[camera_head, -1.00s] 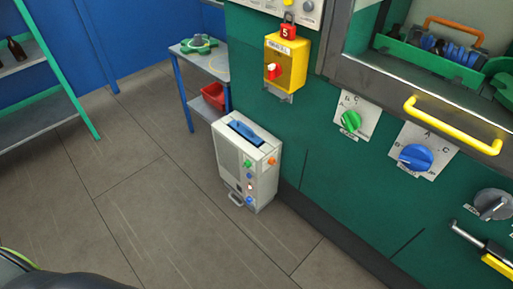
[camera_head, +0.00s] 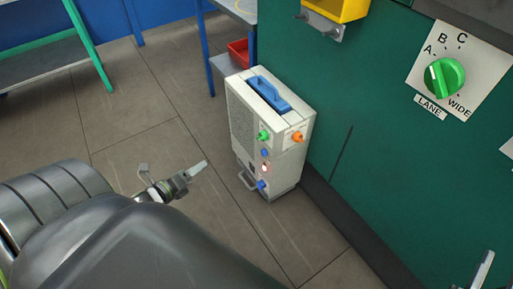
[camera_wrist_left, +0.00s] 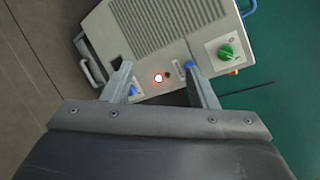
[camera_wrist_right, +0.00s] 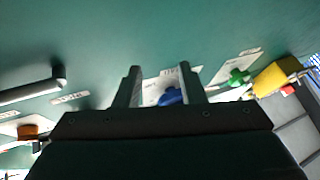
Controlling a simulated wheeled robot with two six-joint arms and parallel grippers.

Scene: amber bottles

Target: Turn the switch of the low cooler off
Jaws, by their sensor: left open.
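The low cooler (camera_head: 290,150) is a pale box with a blue top handle, standing on the floor beside the green wall. Its front carries a green knob (camera_head: 263,136), an orange knob (camera_head: 297,137), blue controls and a lit reddish lamp (camera_head: 265,168). The left wrist view shows the green knob (camera_wrist_left: 226,52) on a white plate and the lamp (camera_wrist_left: 158,78). My left gripper (camera_head: 172,171) is open and empty, left of the cooler and apart from it; its fingers (camera_wrist_left: 157,68) frame the lower front. My right gripper (camera_wrist_right: 160,69) is open and empty, facing the green wall panel.
A green dial (camera_head: 443,77) on a white plate is on the green wall (camera_head: 370,110) at right. A yellow box (camera_head: 340,8) juts out above the cooler. A red bin (camera_head: 238,52) and blue-legged table stand behind. The floor (camera_head: 130,120) left of the cooler is clear.

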